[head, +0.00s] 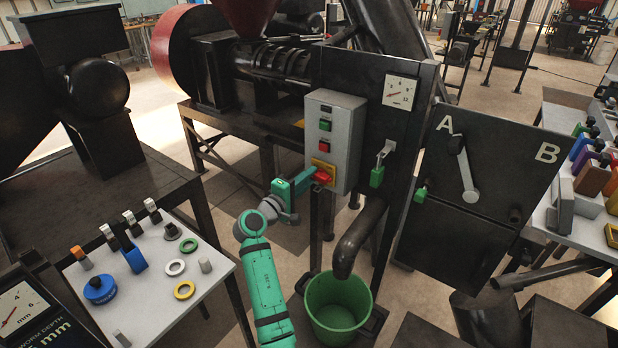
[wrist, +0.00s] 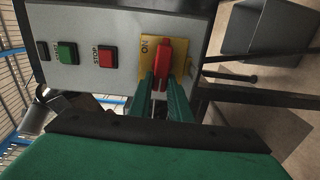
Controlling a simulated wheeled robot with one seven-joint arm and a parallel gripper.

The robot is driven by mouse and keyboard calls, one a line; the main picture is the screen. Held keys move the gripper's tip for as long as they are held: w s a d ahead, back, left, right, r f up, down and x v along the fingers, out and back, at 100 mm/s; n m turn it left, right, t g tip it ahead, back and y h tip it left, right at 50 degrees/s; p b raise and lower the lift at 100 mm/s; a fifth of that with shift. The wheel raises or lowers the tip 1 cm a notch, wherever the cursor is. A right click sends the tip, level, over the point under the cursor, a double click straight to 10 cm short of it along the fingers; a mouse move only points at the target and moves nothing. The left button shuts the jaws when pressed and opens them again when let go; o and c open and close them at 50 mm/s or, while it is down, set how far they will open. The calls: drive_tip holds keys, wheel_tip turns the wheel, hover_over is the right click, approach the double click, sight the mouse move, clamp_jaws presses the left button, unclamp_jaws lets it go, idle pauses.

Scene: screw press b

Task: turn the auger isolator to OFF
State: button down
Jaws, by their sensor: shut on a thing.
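The auger isolator is a red rotary handle (head: 322,177) on a yellow plate (head: 325,166), low on the grey control box (head: 345,120). In the wrist view the red handle (wrist: 161,62) stands between my green fingers, and the yellow plate (wrist: 177,60) reads ON beside it. My gripper (wrist: 162,90) is shut on the red handle, one finger on each side. In the head view my gripper (head: 309,177) reaches the handle from the left. Any OFF marking is not visible.
Green (head: 325,125) and red STOP (head: 324,145) buttons sit above the isolator on the same box. A green bucket (head: 338,308) stands below under a dark spout (head: 358,240). A white-topped table (head: 215,262) with tags and rings is at the lower left.

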drive_tip(key=shift+f+n, duration=0.1)
drive_tip(key=shift+n, duration=0.2)
drive_tip(key=c, duration=1.6)
unclamp_jaws()
drive_tip(key=shift+c, duration=0.2)
drive_tip(key=v, duration=1.1)
drive_tip(key=shift+w+d, duration=0.1)
